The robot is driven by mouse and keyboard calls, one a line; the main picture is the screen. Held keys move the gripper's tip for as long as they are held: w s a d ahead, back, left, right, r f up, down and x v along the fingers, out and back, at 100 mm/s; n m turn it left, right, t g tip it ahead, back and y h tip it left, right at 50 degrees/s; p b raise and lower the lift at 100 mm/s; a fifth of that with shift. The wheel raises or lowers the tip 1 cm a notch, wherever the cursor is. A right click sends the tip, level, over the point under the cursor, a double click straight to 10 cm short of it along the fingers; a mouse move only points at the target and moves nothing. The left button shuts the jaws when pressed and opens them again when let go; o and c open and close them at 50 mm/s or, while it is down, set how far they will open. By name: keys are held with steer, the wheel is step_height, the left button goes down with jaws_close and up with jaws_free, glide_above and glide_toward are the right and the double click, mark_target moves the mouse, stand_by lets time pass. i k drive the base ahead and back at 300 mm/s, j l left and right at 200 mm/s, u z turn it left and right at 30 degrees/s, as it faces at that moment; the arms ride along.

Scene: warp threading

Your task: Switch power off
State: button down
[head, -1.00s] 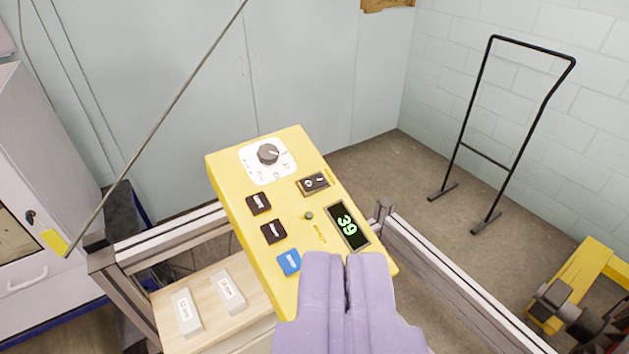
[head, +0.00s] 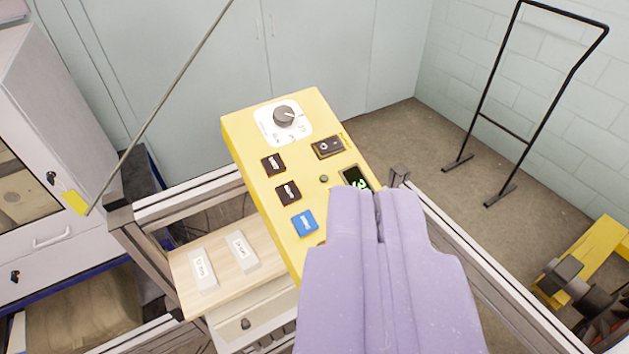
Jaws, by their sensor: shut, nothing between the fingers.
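The yellow control box (head: 250,150) stands tilted in the middle of the head view. Its black power rocker switch (head: 328,147) is at the upper right of the panel, marked with two symbols; which side is pressed is too small to tell. A rotary dial (head: 285,115) sits above it on a white plate. Two black buttons and a blue button (head: 304,223) run down the left side. My purple gripper (head: 376,200) is shut and empty, below the switch in the picture. It covers most of the green-digit display (head: 355,179) and the panel's lower right.
A wooden shelf (head: 185,265) with two labelled white blocks is at lower left. Metal frame rails (head: 190,198) run around the box. A grey cabinet (head: 60,110) stands left, a black stand (head: 500,127) right. A thin rod crosses the upper left.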

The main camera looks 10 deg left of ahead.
mark_target(333, 144)
steer(key=i+j, duration=1)
steer(key=l+z, duration=0.05)
